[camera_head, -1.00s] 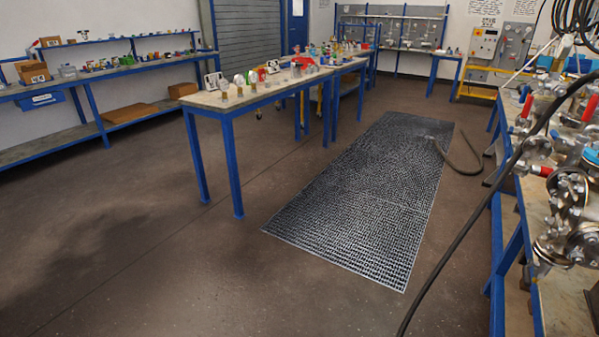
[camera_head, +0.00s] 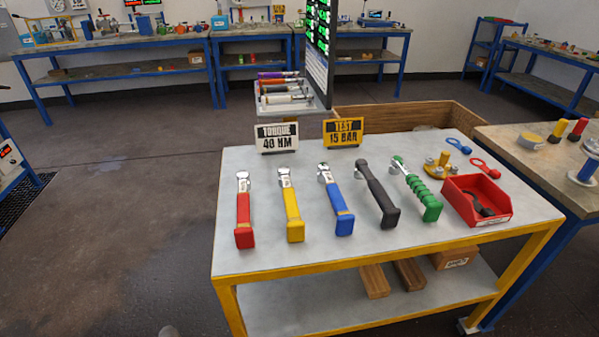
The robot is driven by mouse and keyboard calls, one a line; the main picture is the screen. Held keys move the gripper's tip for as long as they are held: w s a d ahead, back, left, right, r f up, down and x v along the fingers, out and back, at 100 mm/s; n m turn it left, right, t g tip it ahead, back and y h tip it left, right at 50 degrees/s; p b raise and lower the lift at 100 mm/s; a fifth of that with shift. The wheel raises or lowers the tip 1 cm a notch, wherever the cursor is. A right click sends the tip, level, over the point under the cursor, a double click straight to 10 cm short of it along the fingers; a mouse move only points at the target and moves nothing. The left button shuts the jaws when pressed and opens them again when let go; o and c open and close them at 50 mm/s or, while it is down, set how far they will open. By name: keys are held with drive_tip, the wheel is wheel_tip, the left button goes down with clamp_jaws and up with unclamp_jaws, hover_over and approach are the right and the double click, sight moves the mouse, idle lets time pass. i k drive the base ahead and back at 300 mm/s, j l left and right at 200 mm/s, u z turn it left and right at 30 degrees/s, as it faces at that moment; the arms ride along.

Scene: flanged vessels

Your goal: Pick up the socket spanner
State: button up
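Several hand tools with ratchet-type heads lie in a row on the grey top of a yellow-framed table (camera_head: 330,255). From left to right they are a red-handled one (camera_head: 243,215), a yellow-handled one (camera_head: 291,210), a blue-handled one (camera_head: 337,205), a black one (camera_head: 378,197) and one with a ribbed green handle (camera_head: 418,190). Their heads point away from me and their handles towards me. I cannot tell which of them is the socket spanner.
A red bin (camera_head: 476,203) with a dark item stands at the table's right. Signs reading "TORQUE 40 NM" (camera_head: 277,138) and "TEST 15 BAR" (camera_head: 343,132) stand at its back edge, below a tall screen (camera_head: 318,50). A bench (camera_head: 540,160) adjoins on the right. The floor (camera_head: 120,230) at left is clear.

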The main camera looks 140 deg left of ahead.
sight(391, 215)
drive_tip(key=u, duration=3.8)
drive_tip(key=i, duration=0.25)
